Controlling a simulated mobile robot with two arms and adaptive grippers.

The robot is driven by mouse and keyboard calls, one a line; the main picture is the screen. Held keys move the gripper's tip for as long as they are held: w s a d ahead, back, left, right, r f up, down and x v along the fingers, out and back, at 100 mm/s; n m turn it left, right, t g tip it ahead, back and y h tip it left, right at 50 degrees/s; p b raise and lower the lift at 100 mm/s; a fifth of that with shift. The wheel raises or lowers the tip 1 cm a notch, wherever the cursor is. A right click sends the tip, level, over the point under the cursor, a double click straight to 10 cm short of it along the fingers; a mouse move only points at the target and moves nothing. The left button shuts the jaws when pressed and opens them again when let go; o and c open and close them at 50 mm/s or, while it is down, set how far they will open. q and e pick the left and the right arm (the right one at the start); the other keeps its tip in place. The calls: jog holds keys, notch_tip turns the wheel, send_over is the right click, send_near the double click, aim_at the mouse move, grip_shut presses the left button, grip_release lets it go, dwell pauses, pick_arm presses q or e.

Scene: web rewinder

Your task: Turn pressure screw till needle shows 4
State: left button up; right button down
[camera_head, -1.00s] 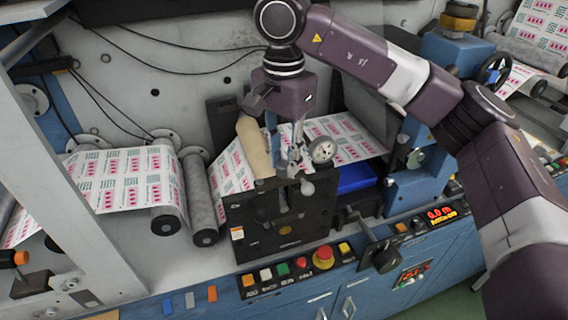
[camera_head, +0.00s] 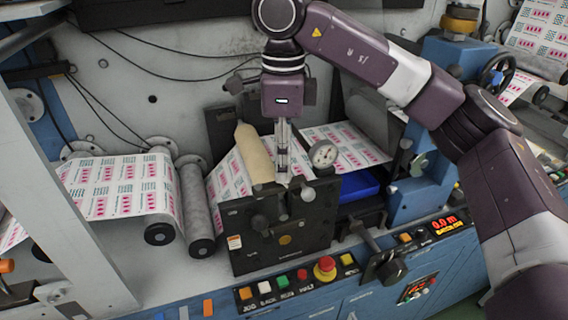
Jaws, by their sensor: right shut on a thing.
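A round white pressure gauge (camera_head: 323,154) stands on top of the dark nip unit (camera_head: 250,236); its needle is too small to read. My right gripper (camera_head: 290,176) points straight down just left of the gauge, its fingers seen nearly edge-on. It is shut on the pressure screw (camera_head: 297,183), which is mostly hidden by the fingers at the unit's top edge. A tan roller (camera_head: 255,153) lies directly left of the fingers. My left gripper is out of view.
Printed web (camera_head: 115,186) runs over rollers on the left and behind the gauge. A button panel with a red stop button (camera_head: 325,268) lies below the unit. A black lever (camera_head: 387,266) sticks out right of it. A blue tray (camera_head: 357,185) sits behind.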

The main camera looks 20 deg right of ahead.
jog(key=shift+r+m+b, duration=0.15)
jog(key=shift+m+b, duration=0.15)
jog(key=shift+m, duration=1.9)
jog(key=c, duration=2)
grip_release()
jog(key=o, duration=0.3)
jog(key=shift+o, duration=0.2)
notch_tip(320, 180, up, 12)
